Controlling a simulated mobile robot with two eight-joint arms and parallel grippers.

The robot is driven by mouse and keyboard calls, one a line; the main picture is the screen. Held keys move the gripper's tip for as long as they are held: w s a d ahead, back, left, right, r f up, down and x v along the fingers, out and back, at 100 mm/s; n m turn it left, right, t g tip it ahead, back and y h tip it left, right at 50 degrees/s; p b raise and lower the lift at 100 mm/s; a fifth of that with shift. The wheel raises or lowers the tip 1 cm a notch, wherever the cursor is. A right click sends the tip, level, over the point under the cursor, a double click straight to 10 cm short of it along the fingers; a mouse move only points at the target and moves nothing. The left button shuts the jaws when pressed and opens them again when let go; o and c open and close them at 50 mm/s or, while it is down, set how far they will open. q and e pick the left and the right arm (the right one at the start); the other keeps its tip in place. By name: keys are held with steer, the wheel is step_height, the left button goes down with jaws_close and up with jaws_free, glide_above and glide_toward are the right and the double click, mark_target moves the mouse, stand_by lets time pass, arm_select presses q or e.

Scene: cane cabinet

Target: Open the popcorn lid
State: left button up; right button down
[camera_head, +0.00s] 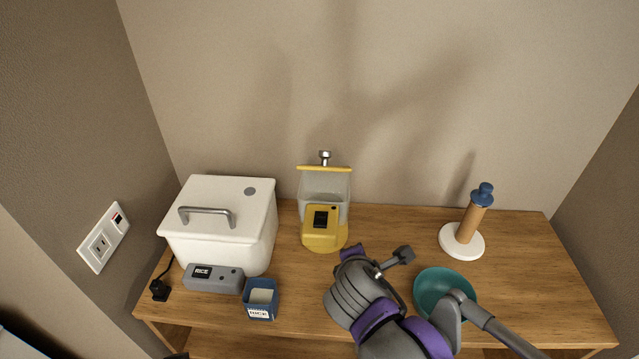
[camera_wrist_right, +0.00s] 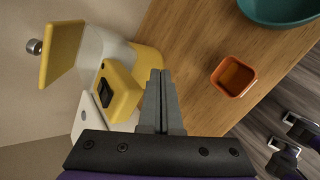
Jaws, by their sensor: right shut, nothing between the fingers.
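The yellow and clear popcorn machine (camera_head: 322,232) stands on the wooden cabinet top near the wall. Its yellow lid (camera_head: 312,169) stands raised at the back, with the silver knob (camera_head: 325,155) on the wall side. The clear container below is uncovered. In the right wrist view the lid (camera_wrist_right: 62,52) stands up from the container rim. My right gripper (camera_head: 404,255) is in front and to the right of the machine, apart from the lid. In the wrist view its fingers (camera_wrist_right: 161,76) are together and empty.
A white rice cooker (camera_head: 245,229) and a blue rice cup (camera_head: 261,303) stand at left. A teal bowl (camera_head: 430,283) and a paper-roll-like stand (camera_head: 462,242) are at right. An orange cup (camera_wrist_right: 233,76) shows only in the wrist view.

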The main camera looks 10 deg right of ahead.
mark_target(319, 207)
steer(key=w+a+r+n+t, duration=0.1)
steer(key=w+a+r+n, duration=0.1)
steer(key=n, duration=0.2)
steer(key=w+a+r+n+t+b, duration=0.1)
steer(key=w+a+r+n, duration=0.1)
steer(key=n, duration=0.3)
steer(key=w+a+r+n+t, duration=0.1)
steer(key=w+a+r+n, duration=0.1)
steer(key=w+a+n, duration=0.1)
steer(key=shift+w+a+n+t, duration=0.1)
steer(key=shift+a+n+t, duration=0.25)
steer(key=shift+n, duration=0.45)
steer(key=x, duration=0.9)
steer(key=shift+w+d, duration=0.1)
steer(key=shift+d, duration=0.05)
steer(key=shift+w+d+r+p, duration=0.15)
steer(key=shift+w+r+p, duration=0.05)
steer(key=shift+w+r, duration=0.4)
steer(key=shift+w+d+r+p, duration=0.2)
steer(key=shift+w+r, duration=0.35)
steer(key=shift+r, duration=0.1)
steer(key=shift+w+r, duration=0.25)
steer(key=shift+w, duration=0.1)
arm_select(q)
steer(key=shift+f, duration=0.4)
steer(key=shift+s, duration=0.1)
arm_select(e)
steer(key=shift+s, duration=0.15)
steer(key=shift+d+r, duration=0.1)
